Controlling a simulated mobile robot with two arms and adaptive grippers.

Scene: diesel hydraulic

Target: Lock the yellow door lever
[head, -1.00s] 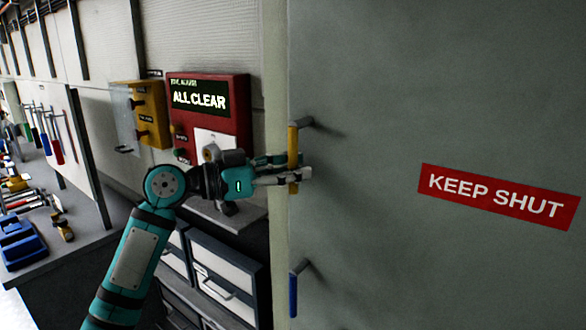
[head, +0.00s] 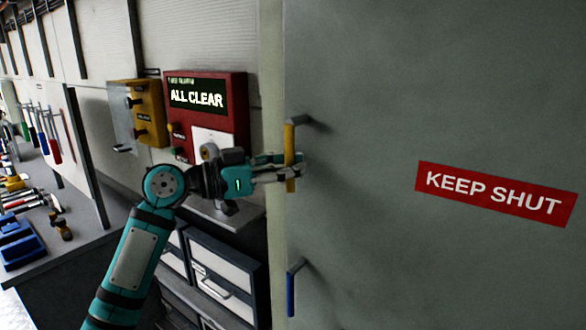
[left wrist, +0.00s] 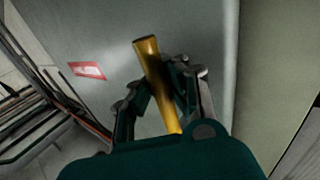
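The yellow door lever (head: 290,158) hangs straight down from its dark pivot on the left edge of the grey door (head: 380,90). My left gripper (head: 291,172) is at the lower half of this lever, with one finger on either side. In the left wrist view, the yellow lever (left wrist: 155,75) runs between the two fingers of the left gripper (left wrist: 162,85), which look closed against it. The lever's lower part is partly hidden by the fingers. My right gripper is not in view.
A blue lever (head: 291,288) hangs lower on the same door edge. A red sign (head: 494,194) reads KEEP SHUT. Left of the door are a red ALL CLEAR panel (head: 240,92), a yellow box (head: 151,98), drawers (head: 222,268) and a tool bench (head: 75,228). The space before the door is clear.

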